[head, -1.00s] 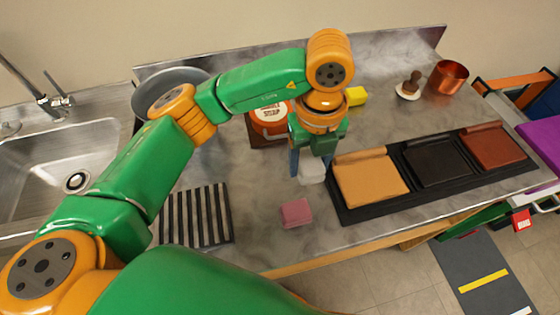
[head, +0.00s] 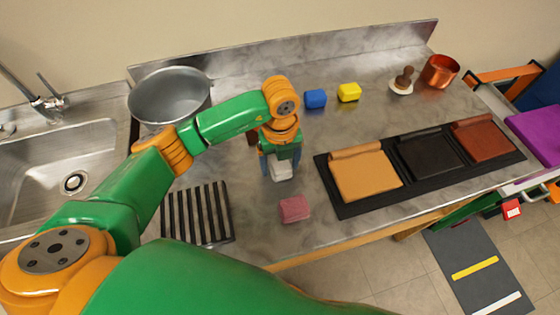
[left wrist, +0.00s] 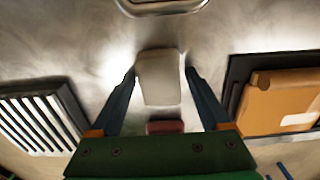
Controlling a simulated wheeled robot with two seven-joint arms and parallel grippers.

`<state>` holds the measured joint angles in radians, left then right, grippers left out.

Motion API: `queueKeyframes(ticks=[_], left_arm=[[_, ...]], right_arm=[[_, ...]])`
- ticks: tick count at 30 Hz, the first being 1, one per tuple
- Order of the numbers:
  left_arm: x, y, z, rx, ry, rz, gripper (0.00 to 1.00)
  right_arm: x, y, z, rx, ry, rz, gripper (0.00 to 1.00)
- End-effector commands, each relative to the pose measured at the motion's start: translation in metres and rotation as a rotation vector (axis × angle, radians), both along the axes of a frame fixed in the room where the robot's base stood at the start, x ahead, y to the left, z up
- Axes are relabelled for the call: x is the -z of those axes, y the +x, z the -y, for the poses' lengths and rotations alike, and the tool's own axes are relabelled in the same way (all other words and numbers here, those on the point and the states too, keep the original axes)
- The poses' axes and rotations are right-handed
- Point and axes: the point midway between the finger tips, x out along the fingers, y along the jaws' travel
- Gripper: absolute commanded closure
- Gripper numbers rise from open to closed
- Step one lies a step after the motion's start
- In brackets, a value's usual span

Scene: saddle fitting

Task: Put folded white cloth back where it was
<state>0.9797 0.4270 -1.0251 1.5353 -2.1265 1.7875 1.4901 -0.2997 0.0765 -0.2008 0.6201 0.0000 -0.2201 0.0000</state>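The folded white cloth (head: 281,168) is a small pale block. It is between the fingers of my left gripper (head: 280,170), over the middle of the counter. In the left wrist view, the cloth (left wrist: 160,78) fills most of the gap between the two fingertips of the left gripper (left wrist: 160,75). The gripper is shut on it and points down. I cannot tell whether the cloth touches the counter or hangs just above it. My right gripper is in neither view.
A pink block (head: 294,208) lies just in front of the cloth. A black slatted rack (head: 197,213) is at left, a grey pot (head: 170,96) behind it. A black tray (head: 345,209) with leather-like pads is at right. Blue (head: 315,98) and yellow (head: 349,92) blocks lie behind.

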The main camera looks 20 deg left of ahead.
Motion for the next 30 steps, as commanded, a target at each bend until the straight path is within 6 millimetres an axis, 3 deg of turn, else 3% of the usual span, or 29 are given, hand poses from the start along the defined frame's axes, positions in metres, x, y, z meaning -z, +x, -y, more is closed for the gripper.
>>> queueKeyframes(ticks=[8, 13, 20, 24, 30], left_arm=[[-0.001, 0.000, 0.000, 0.000, 0.000, 0.000, 0.09], [-0.012, 0.001, 0.000, 0.000, -0.001, 0.002, 0.09], [-0.068, 0.001, 0.000, 0.001, -0.001, 0.007, 0.09], [-0.106, 0.001, -0.001, -0.002, 0.002, 0.006, 0.09], [-0.124, 0.000, 0.000, -0.001, 0.001, 0.001, 0.09]], right_arm=[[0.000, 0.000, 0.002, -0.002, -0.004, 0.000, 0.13], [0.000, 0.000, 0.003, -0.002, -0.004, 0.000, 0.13], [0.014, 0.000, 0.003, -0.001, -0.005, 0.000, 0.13], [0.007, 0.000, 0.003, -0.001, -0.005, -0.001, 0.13], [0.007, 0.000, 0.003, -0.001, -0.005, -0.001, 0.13]])
